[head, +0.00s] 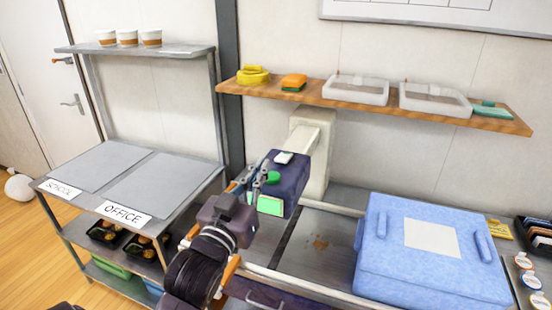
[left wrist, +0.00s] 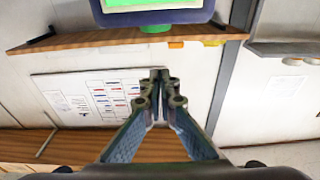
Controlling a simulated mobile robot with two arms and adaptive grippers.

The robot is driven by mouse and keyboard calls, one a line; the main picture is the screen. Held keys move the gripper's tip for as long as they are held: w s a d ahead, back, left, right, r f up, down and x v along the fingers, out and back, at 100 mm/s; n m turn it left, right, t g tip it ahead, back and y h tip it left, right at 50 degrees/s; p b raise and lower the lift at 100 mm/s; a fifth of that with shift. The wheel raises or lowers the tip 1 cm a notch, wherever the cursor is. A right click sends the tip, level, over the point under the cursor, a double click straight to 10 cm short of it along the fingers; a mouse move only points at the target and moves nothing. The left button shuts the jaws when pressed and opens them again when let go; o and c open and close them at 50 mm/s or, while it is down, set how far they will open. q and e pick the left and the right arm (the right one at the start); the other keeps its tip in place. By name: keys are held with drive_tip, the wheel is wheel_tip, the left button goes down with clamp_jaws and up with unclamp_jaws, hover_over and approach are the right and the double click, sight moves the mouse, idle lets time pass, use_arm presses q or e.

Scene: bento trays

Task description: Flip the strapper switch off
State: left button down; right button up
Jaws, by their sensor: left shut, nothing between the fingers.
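The strapper (head: 289,187) is a dark purple-blue box on the bench, joined to a pale upright arch (head: 318,150). Its front has a lit green panel (head: 270,205). A white piece (head: 283,158) and a green knob (head: 272,177) sit on its top. I cannot tell which is the switch. My left gripper (head: 262,170) is shut and empty, by the box's top front left edge near the green knob. In the left wrist view, which looks upside down, the closed fingertips (left wrist: 160,75) stand apart from the green knob (left wrist: 155,28) in the picture. My right gripper is not in view.
A blue cooler box (head: 385,270) stands right of the strapper. A wooden shelf (head: 365,107) with white trays and sponges hangs above. At left is a metal rack with mats marked SCHOOL and OFFICE (head: 122,213), with bento trays (head: 108,236) below.

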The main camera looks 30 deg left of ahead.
sight(276, 171)
use_arm(q)
drive_tip(key=b+x, duration=0.1)
drive_tip(key=x, duration=0.2)
drive_tip(key=shift+w+b, duration=0.2)
drive_tip(key=shift+b, duration=0.2)
drive_tip(key=p+x, duration=0.2)
drive_tip(key=x, duration=0.4)
drive_tip(key=shift+w+a+r+p, duration=0.2)
drive_tip(key=shift+w+p, duration=0.1)
drive_tip(key=shift+p, duration=0.1)
wheel_tip(276, 171, down, 3)
drive_tip(key=shift+s+f+p, duration=0.1)
drive_tip(key=shift+f+p, duration=0.1)
drive_tip(key=shift+p, duration=0.1)
drive_tip(key=shift+s+d+f, duration=0.1)
drive_tip(key=shift+s+f, duration=0.1)
drive_tip(key=shift+f, duration=0.25)
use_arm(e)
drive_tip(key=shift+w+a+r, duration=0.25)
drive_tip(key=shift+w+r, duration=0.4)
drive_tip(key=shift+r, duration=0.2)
use_arm(q)
drive_tip(key=shift+w, duration=0.1)
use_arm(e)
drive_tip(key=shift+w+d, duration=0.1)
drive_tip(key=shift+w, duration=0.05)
